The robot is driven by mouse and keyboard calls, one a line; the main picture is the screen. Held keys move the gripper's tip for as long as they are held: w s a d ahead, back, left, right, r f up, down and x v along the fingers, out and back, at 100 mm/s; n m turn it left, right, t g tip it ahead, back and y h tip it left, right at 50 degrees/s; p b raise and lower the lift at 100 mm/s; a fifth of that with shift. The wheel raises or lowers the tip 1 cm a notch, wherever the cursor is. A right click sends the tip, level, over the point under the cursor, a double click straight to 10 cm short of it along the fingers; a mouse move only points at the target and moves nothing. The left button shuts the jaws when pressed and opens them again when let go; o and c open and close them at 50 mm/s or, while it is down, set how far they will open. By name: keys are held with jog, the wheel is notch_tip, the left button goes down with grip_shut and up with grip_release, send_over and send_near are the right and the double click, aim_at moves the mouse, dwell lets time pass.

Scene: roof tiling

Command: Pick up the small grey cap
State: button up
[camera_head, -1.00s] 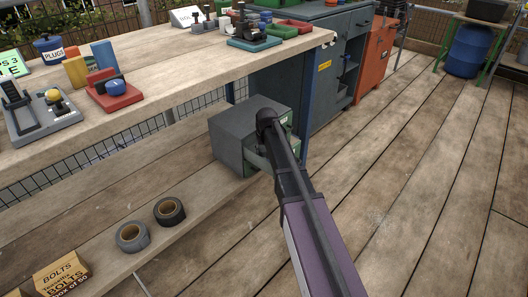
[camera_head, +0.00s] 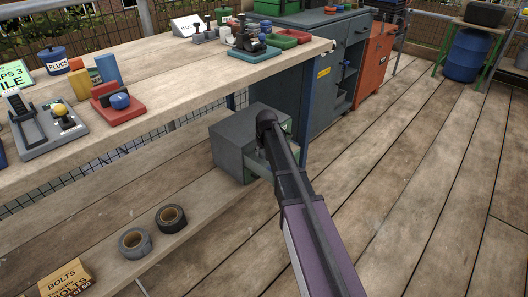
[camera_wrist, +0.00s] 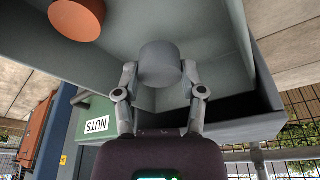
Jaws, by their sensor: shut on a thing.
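The small grey cap (camera_wrist: 160,62) is a plain grey cylinder in the wrist view. My gripper (camera_wrist: 160,74) is shut on it, one finger on each side. Cap and fingers are within an open grey drawer (camera_wrist: 215,45); whether the cap touches the drawer floor I cannot tell. In the head view the drawer (camera_head: 264,168) stands out from a small grey cabinet (camera_head: 232,148), and my arm hides the gripper and the cap.
An orange round piece (camera_wrist: 77,17) lies in the same drawer. A label reading NUTS (camera_wrist: 97,125) shows on a green front. The cabinet stands on a low shelf under the workbench (camera_head: 150,75), with two tape rolls (camera_head: 134,242) nearby. The floor at right is clear.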

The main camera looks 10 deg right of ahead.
aim_at(264, 152)
jog(key=shift+r+p, duration=3.15)
jog(key=shift+r, duration=0.35)
